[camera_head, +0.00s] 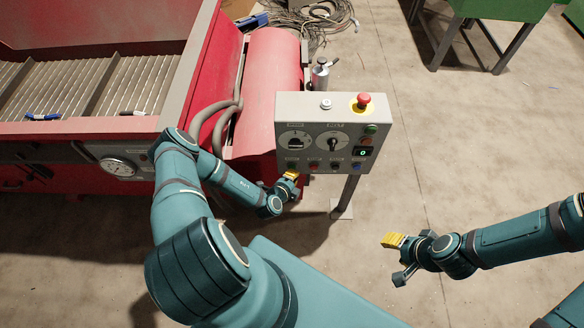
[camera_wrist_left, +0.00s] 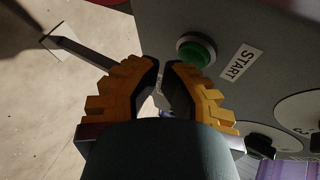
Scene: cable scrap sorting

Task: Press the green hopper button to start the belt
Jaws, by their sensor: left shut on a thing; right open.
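A grey control box (camera_head: 330,105) stands on a post in front of the red machine. A green button (camera_wrist_left: 196,50) beside a START label (camera_wrist_left: 240,63) shows in the left wrist view; in the head view a small green button (camera_head: 292,163) sits at the box's lower left. My left gripper (camera_head: 292,174) is at that lower left corner. In the wrist view its yellow fingers (camera_wrist_left: 162,68) are close together just beside the button, with a visible gap to it. What they hold is not clear. My right gripper (camera_head: 391,260) is open, low right of the box.
The box also carries a red mushroom button (camera_head: 364,99), a second green button (camera_head: 371,129) and two dials. The red machine (camera_head: 273,85) with its slatted bed (camera_head: 85,85) is left. A cable heap (camera_head: 310,18) lies behind.

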